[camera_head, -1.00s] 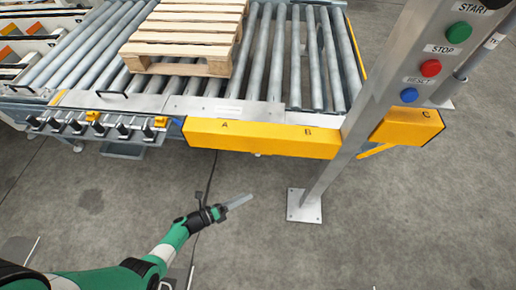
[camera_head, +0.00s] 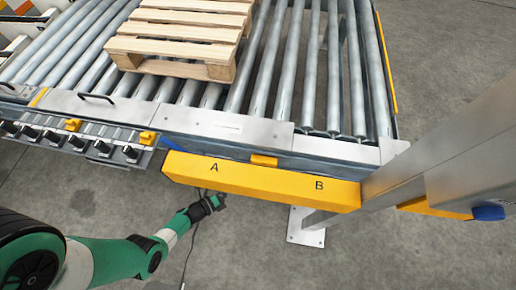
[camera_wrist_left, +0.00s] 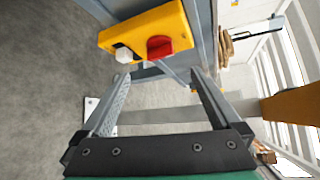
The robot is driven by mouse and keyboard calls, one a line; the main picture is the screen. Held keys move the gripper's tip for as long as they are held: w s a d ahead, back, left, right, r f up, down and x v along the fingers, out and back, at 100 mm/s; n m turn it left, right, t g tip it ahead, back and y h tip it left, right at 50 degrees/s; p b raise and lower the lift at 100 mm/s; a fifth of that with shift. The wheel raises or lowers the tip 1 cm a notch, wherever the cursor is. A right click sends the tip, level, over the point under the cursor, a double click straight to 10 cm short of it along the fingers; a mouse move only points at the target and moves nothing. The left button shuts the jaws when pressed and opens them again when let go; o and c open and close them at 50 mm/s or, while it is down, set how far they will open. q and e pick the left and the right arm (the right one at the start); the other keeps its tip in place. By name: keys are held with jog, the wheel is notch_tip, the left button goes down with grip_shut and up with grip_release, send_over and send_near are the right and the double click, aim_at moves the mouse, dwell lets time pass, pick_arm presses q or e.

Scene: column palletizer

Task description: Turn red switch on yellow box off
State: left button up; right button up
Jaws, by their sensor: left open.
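In the left wrist view, a yellow box (camera_wrist_left: 140,28) carries a red switch (camera_wrist_left: 158,48) and a white round knob (camera_wrist_left: 123,55) beside it. My left gripper (camera_wrist_left: 160,76) is open and empty. Its fingertips point toward the red switch, which lies a little above the gap between them, apparently clear of both fingers. In the head view, my left gripper (camera_head: 208,203) is just below the left part of a yellow housing (camera_head: 262,183) marked A and B. The red switch and the fingertips are hidden there. My right gripper is not in view.
A roller conveyor (camera_head: 285,70) carries a wooden pallet (camera_head: 177,38). A grey metal post (camera_head: 440,170) stands at the right, with a floor plate (camera_head: 306,232). A row of fittings with yellow parts (camera_head: 72,125) lines the conveyor's left front edge. Open floor lies in front.

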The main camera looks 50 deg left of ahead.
pick_arm(q)
jog(key=b+x, duration=0.4)
jog(key=x, duration=0.5)
jog(key=shift+w, duration=0.35)
jog(key=shift+d, duration=0.1)
jog(key=c, duration=1.4)
